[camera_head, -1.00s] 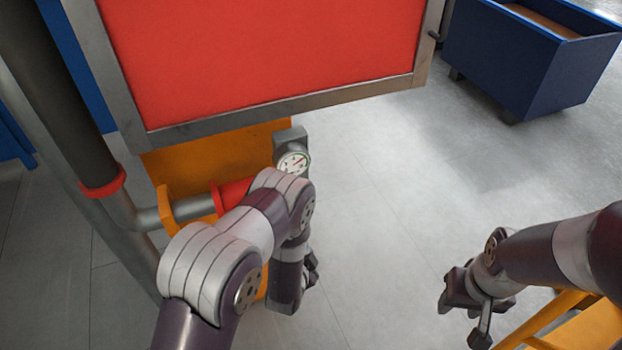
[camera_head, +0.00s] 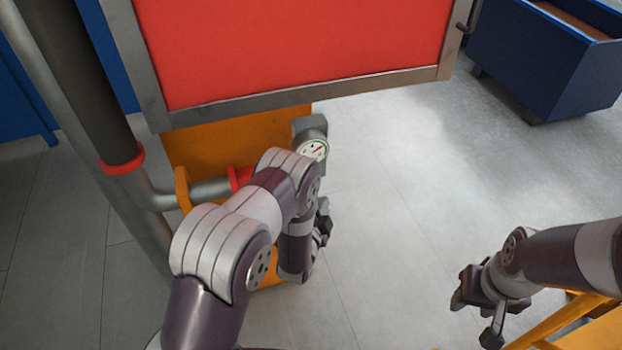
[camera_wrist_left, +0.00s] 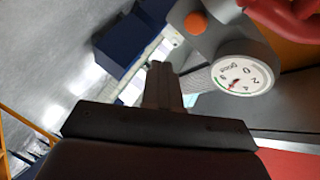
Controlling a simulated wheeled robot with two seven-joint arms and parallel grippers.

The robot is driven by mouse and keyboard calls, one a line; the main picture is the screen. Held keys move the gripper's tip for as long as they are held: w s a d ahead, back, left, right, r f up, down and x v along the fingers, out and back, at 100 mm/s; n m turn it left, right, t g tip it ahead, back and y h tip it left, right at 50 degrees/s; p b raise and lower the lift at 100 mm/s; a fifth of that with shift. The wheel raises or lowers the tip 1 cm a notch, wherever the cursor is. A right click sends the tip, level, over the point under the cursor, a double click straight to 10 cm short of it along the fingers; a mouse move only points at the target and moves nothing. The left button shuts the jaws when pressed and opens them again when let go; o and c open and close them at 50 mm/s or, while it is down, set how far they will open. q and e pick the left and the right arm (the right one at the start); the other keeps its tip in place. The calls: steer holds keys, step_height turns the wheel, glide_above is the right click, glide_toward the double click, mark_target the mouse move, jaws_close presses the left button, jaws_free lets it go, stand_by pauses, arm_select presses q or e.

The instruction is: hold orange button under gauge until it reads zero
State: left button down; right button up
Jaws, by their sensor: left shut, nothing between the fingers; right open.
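The orange button (camera_wrist_left: 195,22) is a small round knob on a grey housing in the left wrist view. The round white gauge (camera_wrist_left: 243,75) is beside it, with a red needle whose exact reading I cannot tell. The gauge also shows in the head view (camera_head: 313,150), where the button is hidden. My left gripper (camera_head: 324,222) is below the gauge, partly behind its own wrist. In the left wrist view its fingers (camera_wrist_left: 160,78) are shut, empty and apart from the button. My right gripper (camera_head: 475,308) is open and empty over the floor at the right.
A large red panel (camera_head: 300,45) with a grey frame hangs above the orange machine body (camera_head: 225,145). Grey pipes (camera_head: 210,190) with red fittings run at the left. A dark blue bin (camera_head: 540,65) stands at the back right. Grey floor between is clear.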

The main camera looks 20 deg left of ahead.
arm_select(q)
steer(key=shift+w+a+b, duration=0.25)
steer(key=shift+w+a, duration=0.25)
steer(key=shift+w, duration=0.3)
steer(key=shift+w+a+b, duration=0.2)
steer(key=shift+w+a, duration=0.35)
steer(key=shift+w, duration=0.25)
steer(key=shift+w+a+b, duration=0.25)
steer(key=shift+w+a, duration=0.25)
steer(key=shift+w, duration=0.3)
steer(key=shift+w+a, duration=0.25)
steer(key=shift+w, duration=0.1)
steer(key=shift+w+a+b, duration=0.3)
steer(key=shift+w+b, duration=0.1)
steer(key=shift+b, duration=0.15)
stand_by(1.7)
stand_by(1.9)
steer(key=shift+s+d, duration=0.55)
steer(key=shift+s, duration=0.2)
